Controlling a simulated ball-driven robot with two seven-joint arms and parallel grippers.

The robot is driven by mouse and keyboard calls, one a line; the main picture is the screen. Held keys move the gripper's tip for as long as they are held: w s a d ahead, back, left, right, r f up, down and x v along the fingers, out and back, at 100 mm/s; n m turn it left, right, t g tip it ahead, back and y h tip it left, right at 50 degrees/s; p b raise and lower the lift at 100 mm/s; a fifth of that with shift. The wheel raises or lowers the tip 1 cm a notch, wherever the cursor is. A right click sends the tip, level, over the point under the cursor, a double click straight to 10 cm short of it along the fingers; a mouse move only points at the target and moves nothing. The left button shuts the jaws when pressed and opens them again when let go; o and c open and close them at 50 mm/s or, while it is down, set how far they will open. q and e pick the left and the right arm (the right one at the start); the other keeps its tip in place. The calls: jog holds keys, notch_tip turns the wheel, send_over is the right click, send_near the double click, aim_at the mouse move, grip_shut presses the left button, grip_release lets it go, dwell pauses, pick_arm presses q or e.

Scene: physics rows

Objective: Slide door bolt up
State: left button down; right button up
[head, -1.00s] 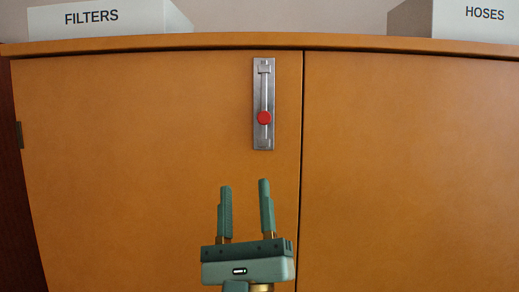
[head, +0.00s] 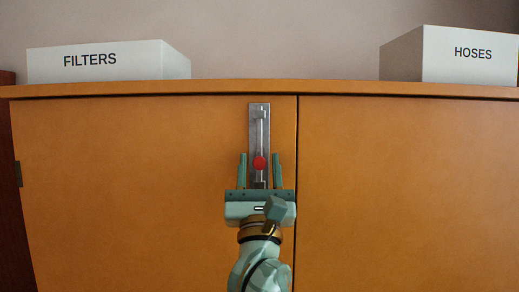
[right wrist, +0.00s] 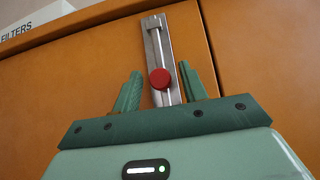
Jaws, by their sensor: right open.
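The door bolt (head: 260,125) is a grey metal plate with a thin vertical rod, fixed upright on the left cabinet door near its right edge. Its round red knob (head: 260,163) sits in the lower part of the plate. My right gripper (head: 260,156) is open, its fingers pointing up on either side of the knob in the picture. In the right wrist view the knob (right wrist: 160,78) shows between the fingertips with a gap on both sides. I cannot tell whether the fingers reach the knob in depth. The plate's lower end is hidden by the gripper. My left gripper is not in view.
The orange-brown cabinet has a left door (head: 120,190) and a right door (head: 400,190), with a dark seam between them. On its top stand a white FILTERS box (head: 110,62) and a white HOSES box (head: 460,55). The door fronts are otherwise clear.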

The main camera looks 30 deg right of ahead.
aim_at(260, 119)
jog(key=shift+w+d+r, duration=0.3)
jog(key=shift+w+r, duration=0.15)
jog(key=shift+w, duration=0.05)
grip_shut()
notch_tip(260, 119, up, 4)
jog(key=p, duration=0.4)
jog(key=shift+s+r, duration=0.1)
jog(key=shift+r, duration=0.1)
jog(key=shift+f, duration=0.1)
